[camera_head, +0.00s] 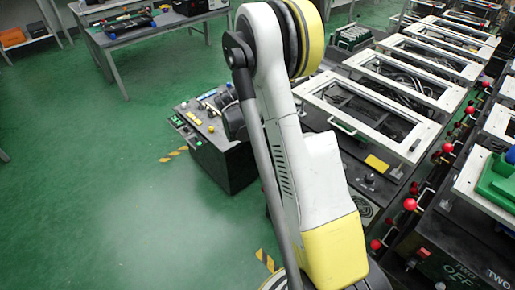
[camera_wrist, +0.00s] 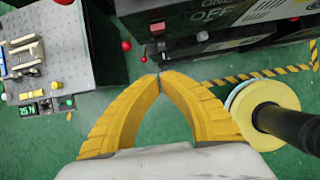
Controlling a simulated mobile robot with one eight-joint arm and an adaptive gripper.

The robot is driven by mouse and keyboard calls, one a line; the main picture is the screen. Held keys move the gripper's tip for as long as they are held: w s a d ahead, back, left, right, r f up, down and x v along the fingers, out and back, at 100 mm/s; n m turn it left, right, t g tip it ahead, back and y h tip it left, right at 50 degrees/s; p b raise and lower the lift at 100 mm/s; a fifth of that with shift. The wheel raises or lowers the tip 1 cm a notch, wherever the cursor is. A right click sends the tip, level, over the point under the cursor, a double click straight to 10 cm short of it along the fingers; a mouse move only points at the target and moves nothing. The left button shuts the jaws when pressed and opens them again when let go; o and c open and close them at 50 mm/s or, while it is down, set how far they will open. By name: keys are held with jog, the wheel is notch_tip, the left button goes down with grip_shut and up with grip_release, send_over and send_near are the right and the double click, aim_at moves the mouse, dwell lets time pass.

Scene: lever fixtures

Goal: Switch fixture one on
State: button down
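Fixture one is the dark box (camera_wrist: 180,18) at the top of the wrist view, marked ONE and OFF. The tips are just below the box in the picture; I cannot tell the gap in depth. In the head view my arm hides the gripper, and I cannot make out a ONE label.
A similar box (camera_head: 457,268) marked TWO and OFF stands at the lower right. Red ball knobs (camera_head: 410,204) stick out nearby; another (camera_wrist: 126,45) is left of the fingertips. A grey control console (camera_wrist: 50,35) stands at the left. Green floor lies open at left in the head view.

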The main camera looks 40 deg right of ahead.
jog(key=shift+d+f, duration=0.1)
jog(key=shift+f, duration=0.1)
jog(key=shift+w+d+f+b, duration=0.15)
jog(key=shift+d+f+b, duration=1.25)
jog(key=shift+d+f, duration=0.65)
jog(key=shift+w+d+f+b, duration=0.15)
jog(key=shift+d+f+b, duration=1.2)
jog(key=shift+d+f, duration=0.65)
